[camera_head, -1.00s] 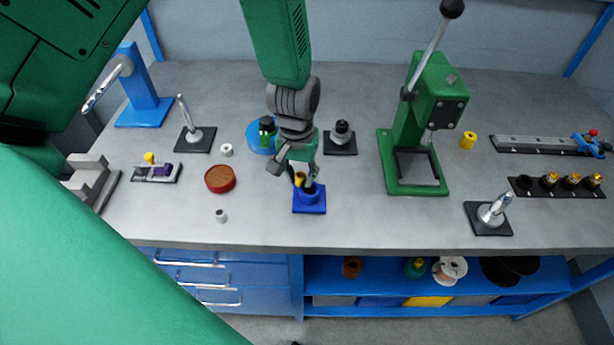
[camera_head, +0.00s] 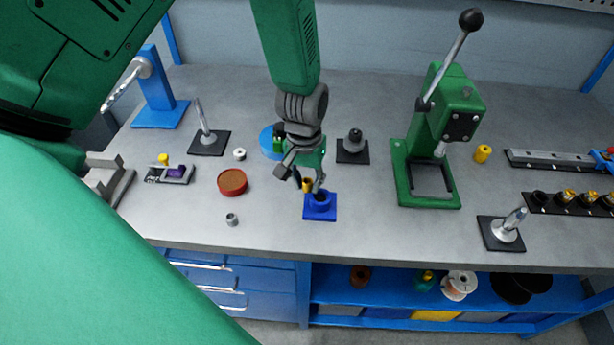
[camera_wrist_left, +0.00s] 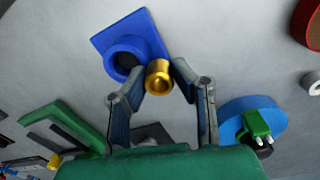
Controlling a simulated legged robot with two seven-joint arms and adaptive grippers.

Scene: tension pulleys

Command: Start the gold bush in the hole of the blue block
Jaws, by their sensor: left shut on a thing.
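The gold bush (camera_head: 307,185) is held between the fingertips of my left gripper (camera_head: 311,184). It also shows as a gold ring between the fingers in the left wrist view (camera_wrist_left: 158,76). The blue block (camera_head: 320,213) sits on the bench near the front edge, with a raised round collar around its hole. In the wrist view the blue block (camera_wrist_left: 137,31) shows its dark hole to the left of the bush. The bush is beside the hole, not in it. The exact height of the bush above the block is hard to tell. My right gripper is not in view.
A green arbor press (camera_head: 430,150) stands to the right. A blue round piece (camera_head: 268,141) and a black-based post (camera_head: 353,147) are behind the block. A red-brown round dish (camera_head: 232,182) and a small grey ring (camera_head: 232,219) lie left.

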